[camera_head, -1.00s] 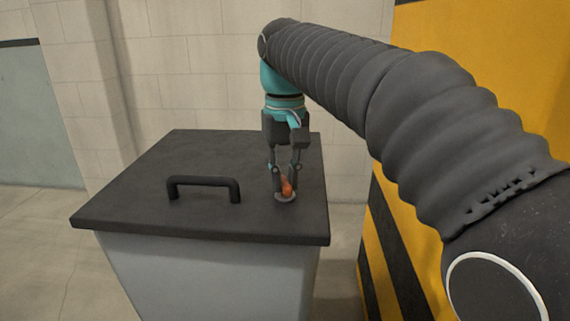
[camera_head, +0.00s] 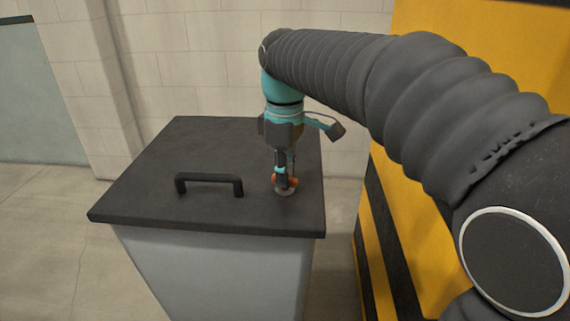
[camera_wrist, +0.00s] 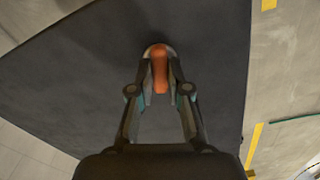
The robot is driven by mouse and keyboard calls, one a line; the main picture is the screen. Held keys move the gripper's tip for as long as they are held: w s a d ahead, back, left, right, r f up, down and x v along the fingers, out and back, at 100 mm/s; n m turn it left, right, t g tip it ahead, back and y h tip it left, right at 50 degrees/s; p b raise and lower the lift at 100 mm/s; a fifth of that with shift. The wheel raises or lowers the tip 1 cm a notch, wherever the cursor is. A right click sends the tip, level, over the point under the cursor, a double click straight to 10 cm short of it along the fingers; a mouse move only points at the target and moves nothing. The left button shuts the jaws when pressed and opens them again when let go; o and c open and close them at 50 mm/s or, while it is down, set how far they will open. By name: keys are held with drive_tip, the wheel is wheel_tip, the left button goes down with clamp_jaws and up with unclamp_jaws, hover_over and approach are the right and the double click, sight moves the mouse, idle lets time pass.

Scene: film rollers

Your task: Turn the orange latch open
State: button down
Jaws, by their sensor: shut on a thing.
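The orange latch (camera_head: 291,182) sits on a round grey base near the right edge of a dark lid (camera_head: 215,150). My gripper (camera_head: 284,186) points straight down at it, with its fingers shut on the latch. In the wrist view the latch (camera_wrist: 160,68) stands between the two fingertips (camera_wrist: 160,92), one on each side, and lines up with the picture's vertical. In the head view the near finger hides part of the latch.
A black bar handle (camera_head: 209,184) stands on the lid left of the latch. The lid covers a grey bin (camera_head: 215,270). A yellow and black striped block (camera_head: 385,240) stands to the right under my arm. A pale wall (camera_head: 200,60) is behind.

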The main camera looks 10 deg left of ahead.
drive_tip(key=shift+n+p, duration=0.35)
drive_tip(key=shift+n, duration=0.75)
drive_tip(key=c, duration=1.1)
unclamp_jaws()
wheel_tip(320, 180, up, 12)
